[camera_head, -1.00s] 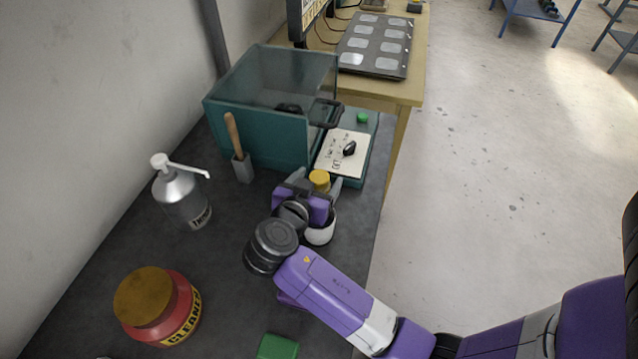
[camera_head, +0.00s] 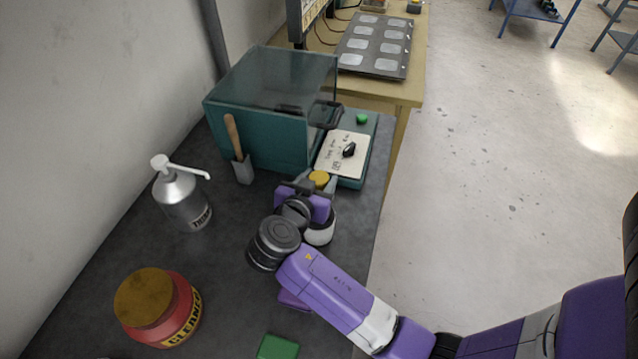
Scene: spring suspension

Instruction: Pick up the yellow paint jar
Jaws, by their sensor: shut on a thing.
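The small yellow paint jar (camera_head: 319,178) is on the dark bench in front of the teal machine's control panel. Only its yellow top shows; my gripper hides its lower part. My gripper (camera_head: 317,184) reaches it from the near side, with its grey fingers on either side of the jar, shut on it. I cannot tell whether the jar touches the bench.
A teal box with a clear lid (camera_head: 270,115) and its control panel (camera_head: 342,152) stand just beyond. A green block (camera_head: 277,347) lies near.

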